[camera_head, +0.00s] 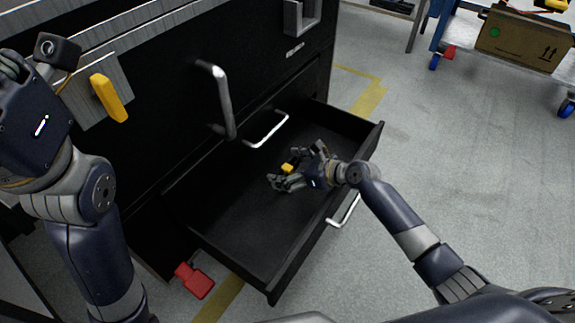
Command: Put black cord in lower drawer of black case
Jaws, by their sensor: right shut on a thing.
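The black case (150,150) fills the left and centre of the head view. Its lower drawer (235,240) is pulled out, with a dark, bare-looking floor. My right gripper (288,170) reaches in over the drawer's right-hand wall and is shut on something. A small yellow piece (287,168) shows between its fingers. The black cord cannot be told apart from the dark gripper and drawer. My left gripper (12,66) is at the upper left edge, in front of the case and away from the drawer; its fingers are mostly hidden.
A metal handle (222,100) sticks out from the case above the drawer. A red object (194,280) lies on the floor by the drawer. A cart with a cardboard box (522,42) stands at upper right; floor between is clear.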

